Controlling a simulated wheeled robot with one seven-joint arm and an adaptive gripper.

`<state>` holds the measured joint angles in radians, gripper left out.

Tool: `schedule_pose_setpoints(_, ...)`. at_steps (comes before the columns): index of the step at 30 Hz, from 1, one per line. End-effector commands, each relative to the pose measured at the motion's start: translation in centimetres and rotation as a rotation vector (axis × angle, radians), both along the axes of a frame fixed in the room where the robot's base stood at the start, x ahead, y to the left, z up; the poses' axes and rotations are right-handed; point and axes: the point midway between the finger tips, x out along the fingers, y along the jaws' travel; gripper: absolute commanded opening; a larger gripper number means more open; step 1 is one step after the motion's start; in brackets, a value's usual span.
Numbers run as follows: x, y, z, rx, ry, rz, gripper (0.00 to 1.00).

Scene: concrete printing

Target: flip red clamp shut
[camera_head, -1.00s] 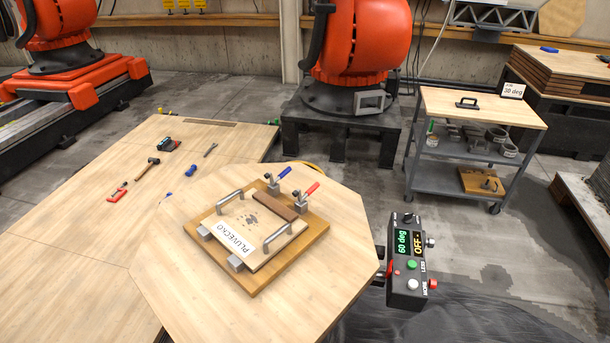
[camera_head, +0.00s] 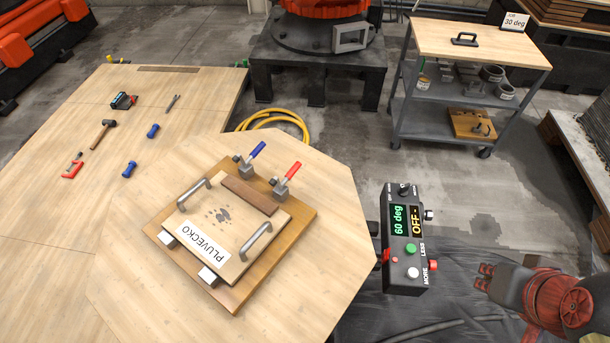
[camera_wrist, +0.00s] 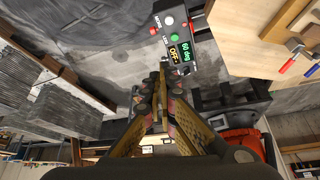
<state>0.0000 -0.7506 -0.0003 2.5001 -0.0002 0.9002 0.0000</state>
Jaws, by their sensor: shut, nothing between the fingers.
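The red clamp (camera_head: 287,178) stands at the right back edge of a wooden base board (camera_head: 160,243) on the octagonal tabletop. Its red handle tilts up and away from the board's middle. It also shows in the wrist view (camera_wrist: 288,65), at the upper right. The blue-handled clamp (camera_head: 250,158) stands to its left in a like pose. A dark brown bar (camera_head: 249,195) lies on the plate in front of both. My gripper (camera_head: 486,284) is shut and empty at the lower right of the head view, well apart from the clamp. Its fingers (camera_wrist: 160,78) show in the wrist view.
A control box (camera_head: 402,262) reading "60 deg" and "OFF" hangs at the table's right edge, between my gripper and the clamps. A plate (camera_head: 222,225) labelled PLUVECKO has two grey handles. Hand tools lie on the left tabletop. A trolley (camera_head: 480,40) stands at the back right.

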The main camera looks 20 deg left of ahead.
Motion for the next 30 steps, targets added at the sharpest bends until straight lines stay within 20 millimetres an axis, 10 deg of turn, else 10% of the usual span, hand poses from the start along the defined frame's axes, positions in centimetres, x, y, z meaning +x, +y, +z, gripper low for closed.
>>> schedule_pose_setpoints(8,0.8,2.6,-1.5,0.100,0.095,-0.006,0.00)
schedule_pose_setpoints(30,11.3,29.1,-11.0,1.105,0.981,-0.407,0.00)
